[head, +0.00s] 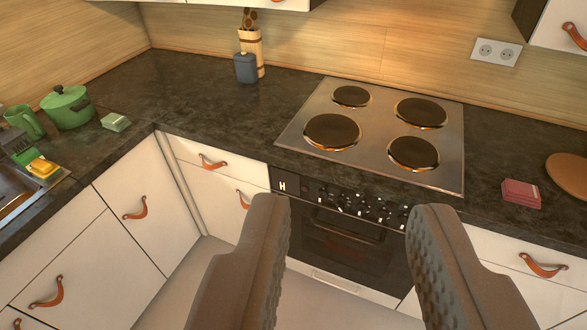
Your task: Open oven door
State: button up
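The oven (345,243) is built in under the dark countertop, below the cooktop (375,130). It has a black front with a row of knobs (350,203) along its top. The oven door (335,246) looks shut, with a dark handle bar (345,222) across its upper part. My gripper (348,215) is open and empty, its two dark textured fingers spread in the foreground. In the picture the oven front shows between the fingers, farther away. The right finger covers part of the oven's right edge.
White cabinets with leather pulls flank the oven, such as the pull at lower right (543,265) and one at left (135,208). A green pot (68,106), a red box (521,194) and a utensil holder (251,52) stand on the countertop (210,105). Floor shows at left below the cabinets.

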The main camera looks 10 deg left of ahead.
aim_at(395, 280)
jog(key=u, duration=1.4)
jog(key=k, duration=0.85)
jog(key=z, duration=0.9)
jog(key=i, duration=1)
jog(key=u, duration=0.05)
